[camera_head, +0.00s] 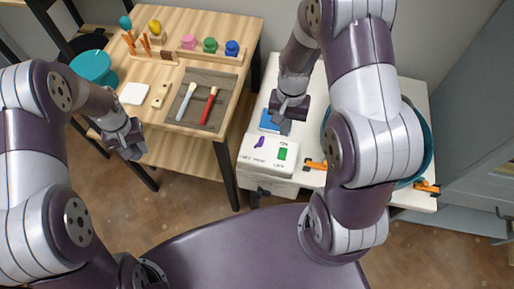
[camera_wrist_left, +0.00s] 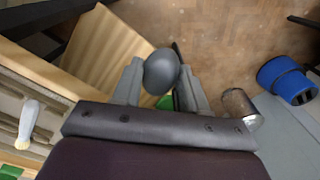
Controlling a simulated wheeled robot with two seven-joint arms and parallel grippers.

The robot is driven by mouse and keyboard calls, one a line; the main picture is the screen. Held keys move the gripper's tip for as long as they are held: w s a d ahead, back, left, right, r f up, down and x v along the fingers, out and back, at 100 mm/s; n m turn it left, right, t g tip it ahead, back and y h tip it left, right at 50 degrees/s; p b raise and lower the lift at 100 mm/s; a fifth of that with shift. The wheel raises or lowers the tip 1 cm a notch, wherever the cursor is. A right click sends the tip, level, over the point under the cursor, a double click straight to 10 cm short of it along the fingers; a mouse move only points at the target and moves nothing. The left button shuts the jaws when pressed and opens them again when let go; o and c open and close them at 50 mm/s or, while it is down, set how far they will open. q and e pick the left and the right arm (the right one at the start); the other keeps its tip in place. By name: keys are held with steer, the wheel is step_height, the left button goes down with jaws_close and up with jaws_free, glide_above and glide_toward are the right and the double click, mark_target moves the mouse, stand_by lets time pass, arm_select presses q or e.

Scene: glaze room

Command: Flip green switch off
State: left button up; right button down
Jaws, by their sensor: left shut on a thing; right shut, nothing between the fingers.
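The green switch (camera_head: 282,154) is on the sloped front panel of the white machine (camera_head: 262,172), with small lettering around it; its position is too small to tell. A purple switch (camera_head: 259,142) is to its left. My right gripper (camera_head: 284,125) is shut and empty, above the panel near a blue piece (camera_head: 269,120) on the machine top. My left gripper (camera_head: 131,148) is off to the left, in front of the wooden table. In the left wrist view its fingers are shut on a grey rounded thing (camera_wrist_left: 161,72).
A teal bowl (camera_head: 425,150) and orange-handled tools are at the machine's right side, partly behind my right arm.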

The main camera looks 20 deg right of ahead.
mark_target(280, 159)
steer(key=f, duration=0.3)
steer(key=s+f, duration=0.1)
steer(key=f, duration=0.3)
steer(key=a+f, duration=0.1)
steer(key=f, duration=0.3)
steer(key=shift+s+f, duration=0.15)
steer(key=shift+s, duration=0.15)
arm_select(q)
steer(key=shift+s+f, duration=0.1)
steer(key=shift+f, duration=0.05)
arm_select(e)
steer(key=shift+s+f, duration=0.1)
steer(key=shift+f, duration=0.1)
steer(key=shift+s, duration=0.1)
arm_select(q)
steer(key=shift+r, duration=0.2)
arm_select(e)
steer(key=shift+w+r, duration=0.15)
steer(key=shift+w, duration=0.1)
arm_select(q)
steer(key=shift+r, duration=0.25)
arm_select(e)
steer(key=shift+w+d+r, duration=0.1)
steer(key=shift+w+d, duration=0.3)
steer(key=shift+w, duration=0.1)
